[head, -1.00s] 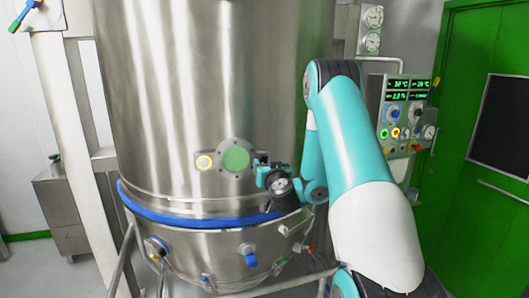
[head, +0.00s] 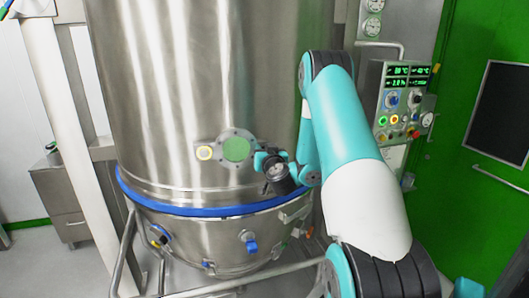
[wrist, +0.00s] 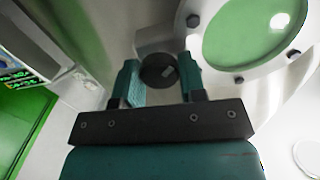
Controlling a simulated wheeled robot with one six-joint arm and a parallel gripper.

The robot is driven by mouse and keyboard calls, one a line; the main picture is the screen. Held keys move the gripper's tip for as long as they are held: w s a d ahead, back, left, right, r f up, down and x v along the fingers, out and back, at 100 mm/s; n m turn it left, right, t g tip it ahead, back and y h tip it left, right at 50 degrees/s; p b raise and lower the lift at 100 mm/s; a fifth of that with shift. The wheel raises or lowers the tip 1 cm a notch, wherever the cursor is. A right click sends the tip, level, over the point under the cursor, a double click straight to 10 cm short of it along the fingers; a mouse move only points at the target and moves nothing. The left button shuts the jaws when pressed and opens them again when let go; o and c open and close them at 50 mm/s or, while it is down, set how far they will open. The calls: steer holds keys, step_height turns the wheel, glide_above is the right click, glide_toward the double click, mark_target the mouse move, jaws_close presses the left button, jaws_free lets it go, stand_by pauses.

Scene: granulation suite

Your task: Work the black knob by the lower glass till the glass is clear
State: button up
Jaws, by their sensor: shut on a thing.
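The round sight glass (head: 236,149) sits in a grey bolted flange on the steel vessel. Its pane looks an even green in the head view, and in the wrist view the glass (wrist: 250,38) is green with a bright glare spot. The black knob (wrist: 157,72) stands just beside the flange, with a pale mark on its face. My gripper (wrist: 160,82) is shut on the knob, one teal finger on each side. In the head view my gripper (head: 262,162) is at the right of the flange and hides the knob.
A control panel (head: 401,103) with lit displays hangs at right, near the green door (head: 475,130).

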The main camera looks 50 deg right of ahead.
steer(key=shift+m, duration=0.3)
steer(key=m, duration=1.4)
steer(key=shift+f+m, duration=0.1)
steer(key=shift+m, duration=0.2)
stand_by(0.4)
steer(key=o, duration=0.9)
steer(key=shift+s, duration=0.1)
